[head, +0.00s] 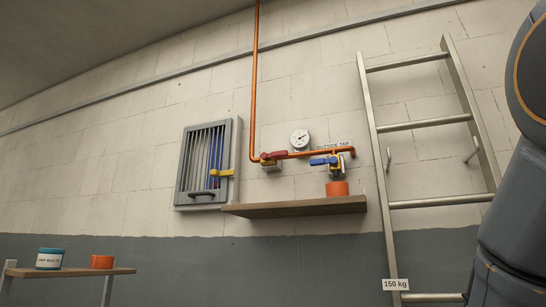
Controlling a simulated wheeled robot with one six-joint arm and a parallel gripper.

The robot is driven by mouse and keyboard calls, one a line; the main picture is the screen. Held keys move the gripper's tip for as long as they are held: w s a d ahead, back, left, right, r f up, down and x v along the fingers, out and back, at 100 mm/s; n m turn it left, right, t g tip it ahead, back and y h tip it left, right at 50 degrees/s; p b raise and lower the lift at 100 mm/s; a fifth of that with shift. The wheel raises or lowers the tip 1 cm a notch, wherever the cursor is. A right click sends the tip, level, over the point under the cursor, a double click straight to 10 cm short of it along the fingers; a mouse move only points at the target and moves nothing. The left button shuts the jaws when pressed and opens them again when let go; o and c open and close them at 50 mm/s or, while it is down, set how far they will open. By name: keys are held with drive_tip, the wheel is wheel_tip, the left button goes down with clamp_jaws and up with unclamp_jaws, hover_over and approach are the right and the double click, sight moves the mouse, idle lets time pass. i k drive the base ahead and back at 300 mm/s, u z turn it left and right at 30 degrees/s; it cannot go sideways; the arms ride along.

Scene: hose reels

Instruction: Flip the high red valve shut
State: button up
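The red valve handle (273,156) sits on the orange pipe (300,154) high on the wall, in the middle of the head view. Its lever looks to lie roughly along the horizontal pipe run. A blue valve handle (323,161) is on a branch just to its right, below a label reading "OUTSIDE TAP" (333,146). A round gauge (299,139) stands above the pipe between the two handles. My gripper is not in view; only a dark part of my arm shows at the right edge.
A wooden shelf (295,207) juts out below the valves, with an orange pot (337,188) on it. A barred grey cabinet (207,165) hangs left. A metal ladder (429,125) stands right. A lower shelf (66,271) holds a tin (49,259) and orange cup (102,262).

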sight(264, 156)
drive_tip(key=z, duration=1.45)
drive_tip(key=k, duration=1.05)
drive_tip(key=u, duration=1.5)
drive_tip(key=i, duration=0.5)
drive_tip(key=z, duration=0.05)
